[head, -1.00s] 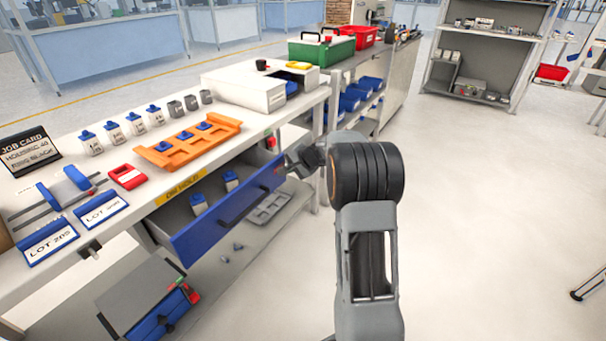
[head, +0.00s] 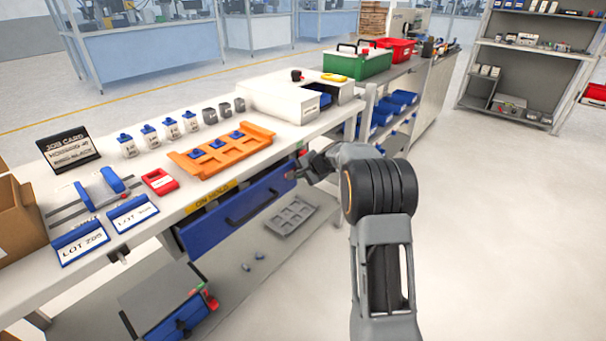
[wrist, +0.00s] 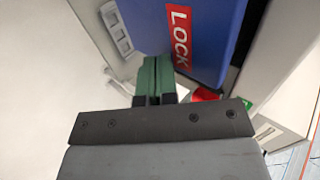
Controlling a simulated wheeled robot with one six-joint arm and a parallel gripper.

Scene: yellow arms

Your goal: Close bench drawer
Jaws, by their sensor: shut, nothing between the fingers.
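The bench drawer has a blue front (head: 236,212) with a dark bar handle, under the edge of the white bench top (head: 185,205). My gripper (head: 304,165) is at the right end of the drawer front. In the wrist view my gripper (wrist: 156,78) is shut and empty, its green fingertips at the lower edge of the blue front (wrist: 195,35) beside a red LOCK label (wrist: 180,38). I cannot tell whether they touch.
An orange tray (head: 222,152) with blue-topped parts, a white box (head: 290,100) and LOT cards stand on the bench top. A grey tray (head: 290,215) lies on the lower shelf. The floor to the right is open.

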